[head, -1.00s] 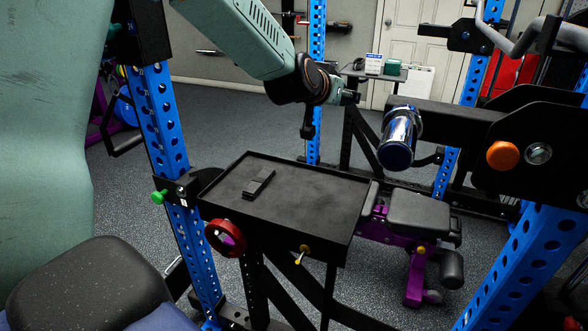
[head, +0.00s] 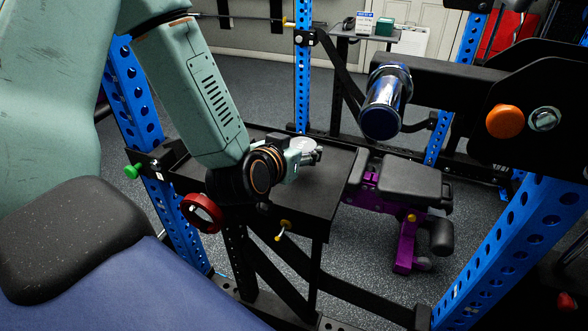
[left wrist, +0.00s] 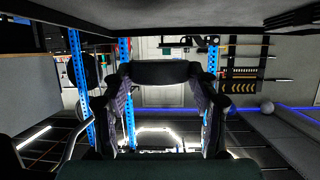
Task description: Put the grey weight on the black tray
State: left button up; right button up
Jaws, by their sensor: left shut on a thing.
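The grey weight (head: 303,145) is a small, light grey round piece at the tip of my left gripper (head: 308,156). The gripper is shut on it, low over the black tray (head: 325,187). I cannot tell whether the weight touches the tray. In the left wrist view, a dark rounded band (left wrist: 160,72) spans between the two fingers and seems to be the weight's edge. The tray has a low rim, and my left arm covers much of its left and middle. My right gripper is not in view.
A chrome bar end (head: 385,100) juts out right of the tray. A padded bench (head: 405,180) stands beyond it. A blue rack post (head: 140,100) and red knob (head: 202,212) are close on the left. The tray's right part looks clear.

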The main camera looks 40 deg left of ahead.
pick_arm(q)
jog(key=shift+f, duration=0.55)
jog(key=shift+w+a+f, duration=0.1)
jog(key=shift+a+f, duration=0.15)
notch_tip(320, 180, down, 3)
jog(key=shift+a+b, duration=0.15)
jog(key=shift+b, duration=0.65)
jog(key=shift+d+f, duration=0.2)
jog(key=shift+f, duration=0.05)
jog(key=shift+d, duration=0.1)
jog(key=shift+a, duration=0.25)
jog(key=o, duration=1.2)
jog(key=shift+a+f, duration=0.1)
jog(key=shift+f, duration=0.1)
jog(key=shift+o, duration=0.6)
jog(key=shift+r, duration=0.1)
jog(key=o, duration=0.3)
jog(key=shift+d, duration=0.25)
jog(key=shift+a, duration=0.1)
jog(key=shift+a, duration=0.1)
